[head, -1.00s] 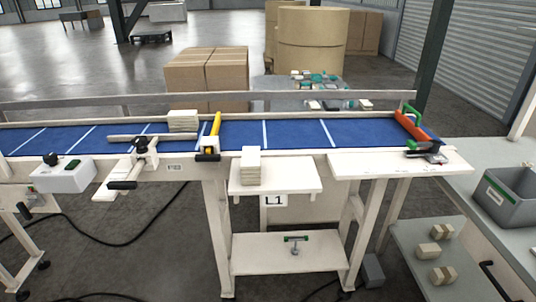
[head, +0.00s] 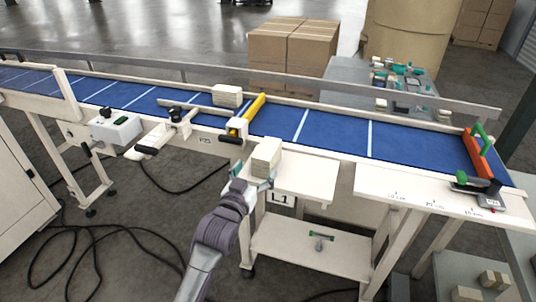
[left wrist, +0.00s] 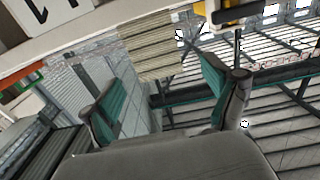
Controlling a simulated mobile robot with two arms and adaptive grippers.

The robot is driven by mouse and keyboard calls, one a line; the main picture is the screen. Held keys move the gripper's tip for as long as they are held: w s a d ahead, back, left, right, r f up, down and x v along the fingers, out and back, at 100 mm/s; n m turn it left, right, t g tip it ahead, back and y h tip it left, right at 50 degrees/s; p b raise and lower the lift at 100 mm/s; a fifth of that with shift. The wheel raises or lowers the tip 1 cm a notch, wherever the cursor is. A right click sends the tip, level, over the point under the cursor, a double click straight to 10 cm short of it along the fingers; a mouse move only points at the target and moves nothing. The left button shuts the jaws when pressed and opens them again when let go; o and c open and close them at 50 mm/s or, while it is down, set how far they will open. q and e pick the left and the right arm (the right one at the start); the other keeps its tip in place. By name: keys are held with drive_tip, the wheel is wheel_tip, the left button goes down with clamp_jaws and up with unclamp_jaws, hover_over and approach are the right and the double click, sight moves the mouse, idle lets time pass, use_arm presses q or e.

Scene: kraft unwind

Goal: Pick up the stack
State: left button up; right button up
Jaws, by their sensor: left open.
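A cream stack (head: 266,157) of flat pieces stands upright on the small white side shelf (head: 305,180) marked L1, in front of the blue belt. My left gripper (head: 252,175) is at the near left side of this stack, open, with teal finger pads. In the left wrist view the layered stack (left wrist: 150,48) shows ahead of and between the open fingers (left wrist: 160,80). Whether a finger touches it I cannot tell. A second cream stack (head: 227,95) lies on the belt's far side. My right gripper is not in view.
The blue conveyor belt (head: 335,130) runs behind the shelf. A yellow bar (head: 254,108) crosses it just behind the stack. An orange and green stop (head: 480,152) stands at the right end. A lower shelf (head: 300,252) is below.

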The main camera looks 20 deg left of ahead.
sight(261, 163)
use_arm(q)
drive_tip(key=w, duration=0.3)
drive_tip(key=shift+d, duration=0.3)
drive_tip(key=shift+w+p, duration=0.3)
drive_tip(key=shift+w, duration=0.55)
drive_tip(key=w+p, duration=0.1)
drive_tip(key=w, duration=0.2)
drive_tip(key=shift+w+f+p, duration=0.15)
drive_tip(key=shift+w+p, duration=0.1)
drive_tip(key=shift+p, duration=0.05)
drive_tip(key=shift+w+f, duration=0.1)
drive_tip(key=shift+w, duration=0.25)
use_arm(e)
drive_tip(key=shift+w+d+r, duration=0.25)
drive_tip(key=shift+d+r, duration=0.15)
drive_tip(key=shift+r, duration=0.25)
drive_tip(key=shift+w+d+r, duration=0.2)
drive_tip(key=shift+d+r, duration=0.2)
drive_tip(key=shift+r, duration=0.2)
use_arm(q)
drive_tip(key=shift+s, duration=0.1)
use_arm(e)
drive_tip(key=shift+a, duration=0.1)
use_arm(q)
drive_tip(key=c, duration=1.1)
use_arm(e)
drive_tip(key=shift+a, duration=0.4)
